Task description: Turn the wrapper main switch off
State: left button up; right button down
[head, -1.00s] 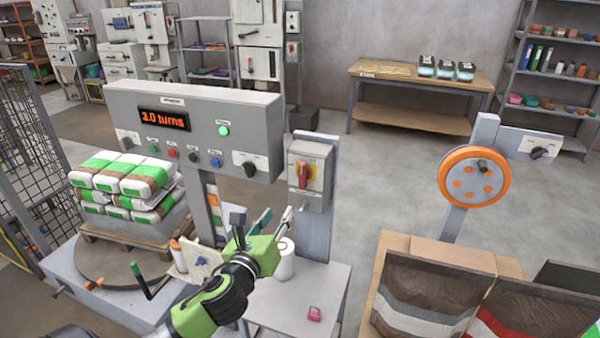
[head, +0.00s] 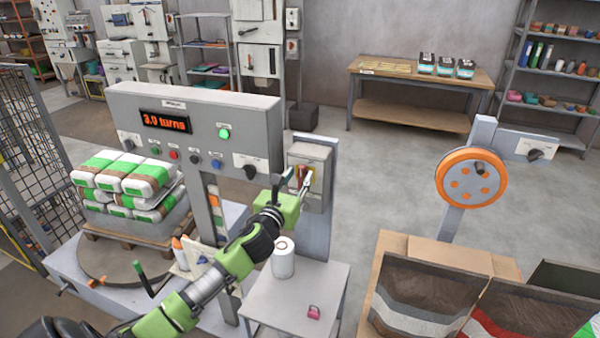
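The wrapper main switch is a grey box (head: 322,155) on a post right of the control panel, with a yellow plate (head: 316,187) and a red handle. The handle is now mostly hidden behind my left gripper (head: 298,180). My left gripper reaches up in front of the switch with its fingers apart, one on each side of the handle area. I cannot tell whether they touch the handle. The panel (head: 205,110) reads "3.0 turns" and a green lamp (head: 224,134) is lit. My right gripper is not in view.
A small table (head: 290,300) below the switch holds a white roll (head: 283,260) and a pink padlock (head: 314,312). Stacked bags (head: 125,180) stand on the turntable at left.

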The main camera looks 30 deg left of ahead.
pick_arm(q)
jog(key=shift+x, duration=0.8)
jog(key=shift+s, duration=0.1)
grip_shut()
